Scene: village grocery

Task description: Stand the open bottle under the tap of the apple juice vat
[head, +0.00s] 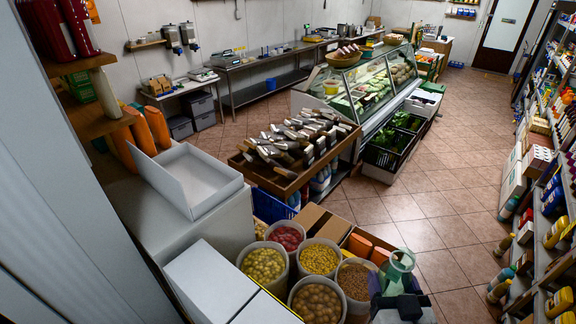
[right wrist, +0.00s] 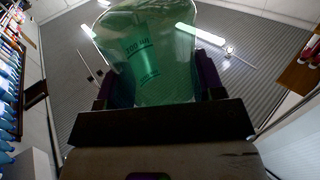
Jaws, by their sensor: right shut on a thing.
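My right gripper (head: 400,284) is at the bottom right of the head view, shut on a clear green bottle (head: 401,262). The bottle is held up in front of the floor, clear of any shelf or counter. In the right wrist view the bottle (right wrist: 145,50) fills the space between the two dark fingers (right wrist: 152,88), with printed marks on its side. No apple juice vat or tap can be made out for certain in either view. My left gripper is not in view.
Dark red containers (head: 58,28) stand on a wooden shelf (head: 90,62) at the upper left. Tubs of olives and pickles (head: 263,264) and a crate of bottles (head: 290,182) stand left of my right gripper. Stocked shelves (head: 552,200) line the right. The tiled floor (head: 420,210) between is clear.

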